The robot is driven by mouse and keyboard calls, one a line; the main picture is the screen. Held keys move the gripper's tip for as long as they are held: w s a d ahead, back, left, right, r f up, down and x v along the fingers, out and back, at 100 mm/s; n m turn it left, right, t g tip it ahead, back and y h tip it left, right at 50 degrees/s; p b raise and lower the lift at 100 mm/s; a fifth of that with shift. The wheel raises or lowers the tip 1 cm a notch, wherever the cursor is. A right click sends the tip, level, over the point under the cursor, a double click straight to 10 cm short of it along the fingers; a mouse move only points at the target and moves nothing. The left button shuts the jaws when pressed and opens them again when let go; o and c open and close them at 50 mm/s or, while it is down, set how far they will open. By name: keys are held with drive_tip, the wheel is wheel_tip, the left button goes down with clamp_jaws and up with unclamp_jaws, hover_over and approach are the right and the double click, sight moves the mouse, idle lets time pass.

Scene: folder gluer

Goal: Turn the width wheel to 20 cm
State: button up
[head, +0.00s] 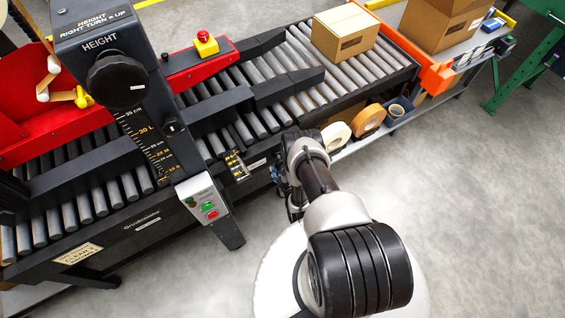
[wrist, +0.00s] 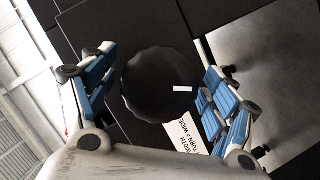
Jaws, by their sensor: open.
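The width wheel (wrist: 160,85) is a round black knob with a short white mark on its right side in the wrist view. A white label (wrist: 190,134) beside it reads partly "WIDTH" and "TURN = WIDE". My gripper (wrist: 163,72) is open, with one blue-padded finger to the left and one to the right of the wheel. Gaps show between both fingers and the wheel. In the head view the wheel is hidden behind my arm. A scale with yellow lettering (head: 236,165) sits on the machine's front side, too small to read.
The height column (head: 140,110) with its black knob (head: 117,82) stands left of my arm. A box with green and red buttons (head: 205,205) is at its foot. Tape rolls (head: 368,119) lie on a lower shelf at right. A carton (head: 344,32) rests on the rollers. Floor in front is clear.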

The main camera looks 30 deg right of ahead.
drive_tip(key=v, duration=0.7)
drive_tip(key=shift+s, duration=0.3)
drive_tip(key=shift+a, duration=0.1)
